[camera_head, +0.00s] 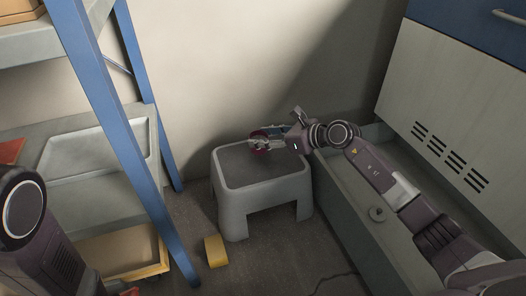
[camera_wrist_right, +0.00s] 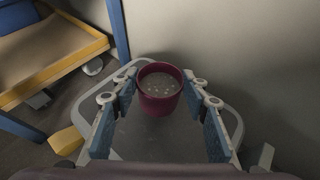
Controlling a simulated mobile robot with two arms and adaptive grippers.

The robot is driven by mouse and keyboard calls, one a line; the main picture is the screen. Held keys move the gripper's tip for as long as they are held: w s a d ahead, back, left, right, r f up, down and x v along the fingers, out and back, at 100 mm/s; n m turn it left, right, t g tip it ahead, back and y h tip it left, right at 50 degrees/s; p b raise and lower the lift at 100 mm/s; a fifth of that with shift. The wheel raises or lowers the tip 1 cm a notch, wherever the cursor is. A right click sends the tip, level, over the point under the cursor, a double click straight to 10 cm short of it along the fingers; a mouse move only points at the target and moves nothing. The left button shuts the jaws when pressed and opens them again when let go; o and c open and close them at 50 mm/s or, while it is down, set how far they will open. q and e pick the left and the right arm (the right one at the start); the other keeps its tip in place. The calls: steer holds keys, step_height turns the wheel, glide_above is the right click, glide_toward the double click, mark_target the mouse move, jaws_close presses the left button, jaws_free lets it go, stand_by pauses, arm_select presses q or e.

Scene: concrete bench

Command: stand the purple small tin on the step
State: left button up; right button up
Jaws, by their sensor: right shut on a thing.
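The purple small tin (camera_wrist_right: 160,104) is upright between the fingers of my right gripper (camera_wrist_right: 160,88), its open top facing the right wrist camera and pale specks showing inside. In the head view the tin (camera_head: 259,144) is small and partly hidden by my right gripper (camera_head: 264,140). It is over the back part of the grey step (camera_head: 240,204), whose dark top is otherwise bare. I cannot tell whether the tin's base touches the top. The step also shows below the tin in the right wrist view (camera_wrist_right: 140,140). My left gripper is out of view.
A yellow block (camera_head: 216,251) lies on the floor left of the step. A blue-posted rack (camera_head: 95,85) with trays stands at the left. A grey trough-like ledge (camera_head: 345,215) and a vented cabinet (camera_head: 445,110) are at the right. The wall is close behind the step.

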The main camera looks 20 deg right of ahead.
steer(key=shift+f+b, duration=1.25)
steer(key=shift+f, duration=0.7)
steer(key=shift+f, duration=0.1)
steer(key=shift+f, duration=0.15)
steer(key=o, duration=1.3)
